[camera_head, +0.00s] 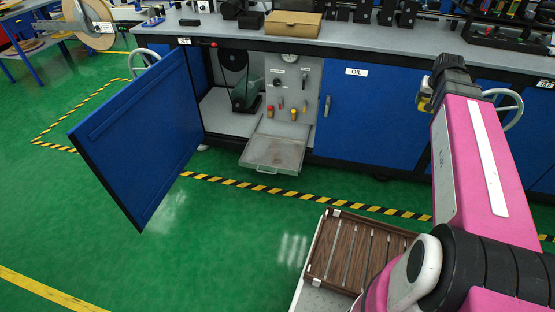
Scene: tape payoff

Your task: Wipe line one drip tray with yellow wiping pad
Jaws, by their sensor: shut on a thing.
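The drip tray (273,154) is a shallow grey tray with a handle at its front. It sticks out at the foot of the open cabinet, and its floor has a dull brownish tint. My pink arm crosses the right side of the picture, well to the right of the tray. My gripper is not visible. A small yellow and dark part (425,101) shows at the left edge of the arm's black joint; I cannot tell whether it is the wiping pad. No other yellow pad is clearly seen.
The blue cabinet door (143,135) stands open at the left. Inside are a green motor (247,93) and a panel (287,90) with a gauge and red and yellow valves. A closed door marked OIL (365,118) is at right. A brown slatted crate (347,247) stands in front. Green floor between is clear.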

